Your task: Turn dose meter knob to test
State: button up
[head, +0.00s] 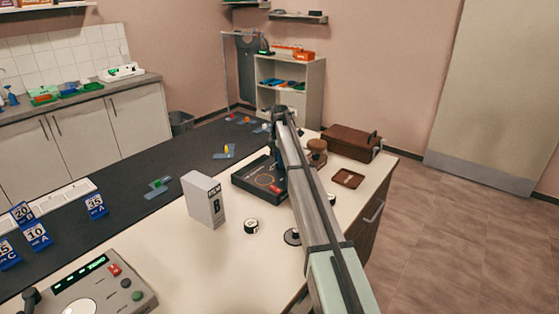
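A flat black device (248,183) with a round ring mark and a small red patch lies on the pale counter, partly hidden by my arm. It may be the dose meter, but I cannot read its markings. No knob can be made out on it. My gripper (280,172) hangs down at the far end of my arm, over or beside the right part of this device. The arm covers much of it, so its fingers and any contact are unclear. A grey console (98,292) with a green display, a red button and a green button stands at the lower left.
A white box marked B (204,200) stands upright left of the black device. Small round pucks (251,226) lie nearby. A brown case (351,143), a brown tray (347,179) and a brown stamp-like object (317,150) are right of my arm. Blue number signs (38,236) stand left.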

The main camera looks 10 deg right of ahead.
grip_shut()
jog(key=shift+m, duration=0.4)
jog(key=m, duration=0.4)
jog(key=shift+m, duration=0.3)
jog(key=m, duration=1.1)
jog(key=shift+s+m, duration=0.1)
jog(key=shift+m, duration=0.3)
jog(key=m, duration=0.6)
jog(key=shift+a, duration=0.1)
jog(key=shift+m, duration=0.3)
